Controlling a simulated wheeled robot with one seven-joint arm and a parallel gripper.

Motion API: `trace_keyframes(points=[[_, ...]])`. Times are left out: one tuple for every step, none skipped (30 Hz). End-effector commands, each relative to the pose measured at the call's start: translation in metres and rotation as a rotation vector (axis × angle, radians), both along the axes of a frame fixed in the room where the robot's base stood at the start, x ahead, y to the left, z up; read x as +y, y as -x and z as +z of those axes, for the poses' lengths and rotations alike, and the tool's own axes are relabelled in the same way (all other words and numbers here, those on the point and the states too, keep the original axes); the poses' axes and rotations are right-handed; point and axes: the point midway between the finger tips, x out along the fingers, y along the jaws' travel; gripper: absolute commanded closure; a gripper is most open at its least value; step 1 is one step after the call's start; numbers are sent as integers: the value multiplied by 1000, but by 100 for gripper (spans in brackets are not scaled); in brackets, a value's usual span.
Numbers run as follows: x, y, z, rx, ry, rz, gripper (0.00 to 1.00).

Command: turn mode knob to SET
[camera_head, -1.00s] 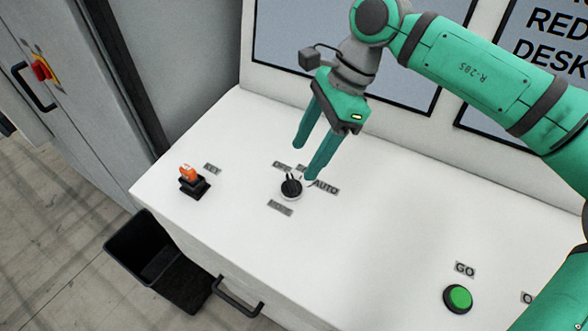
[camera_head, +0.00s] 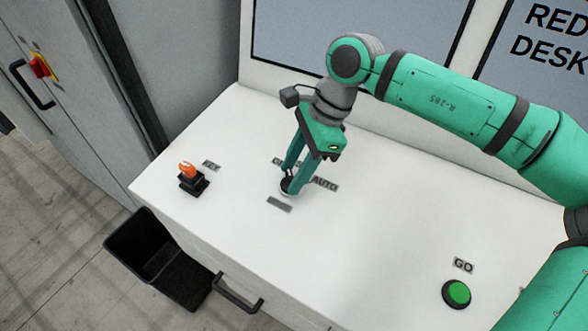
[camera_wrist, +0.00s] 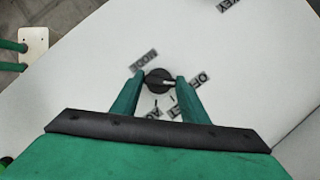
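The mode knob (camera_head: 285,186) is a small black rotary knob on the white desk top, mostly hidden by my fingers in the head view. In the wrist view the knob (camera_wrist: 157,82) shows a white pointer line aimed right, toward the OFF label (camera_wrist: 201,86). The SET label (camera_wrist: 183,106) is partly covered by a finger, and the AUTO label (camera_wrist: 148,109) is below the knob. My gripper (camera_wrist: 158,78) is low over the knob, one finger on each side. The fingers look open, with narrow gaps beside the knob.
An orange key switch (camera_head: 190,178) on a black base stands left of the knob. A green GO button (camera_head: 456,292) sits at the front right. A black bin (camera_head: 150,255) stands on the floor by the desk. The desk between knob and button is clear.

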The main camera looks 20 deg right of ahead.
Motion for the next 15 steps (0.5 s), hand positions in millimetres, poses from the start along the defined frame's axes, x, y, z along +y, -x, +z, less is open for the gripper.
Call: trace_keyframes(points=[[0,0,0,0,0,0,82],[0,0,0,0,0,0,82],[0,0,0,-1,0,-1,82],[-1,0,0,0,0,-2,82],[-1,0,0,0,0,-4,82],[-1,0,0,0,0,-9,82],[-1,0,0,0,0,-13,82],[-1,0,0,0,0,-18,82],[-1,0,0,0,0,-28,82],[-1,0,0,-1,0,-36,82],[-1,0,0,-1,0,-47,82],[0,0,0,-1,0,-64,82],[0,1,0,-1,0,-78,82],[0,1,0,-1,0,-95,82],[0,1,0,0,0,-119,82]])
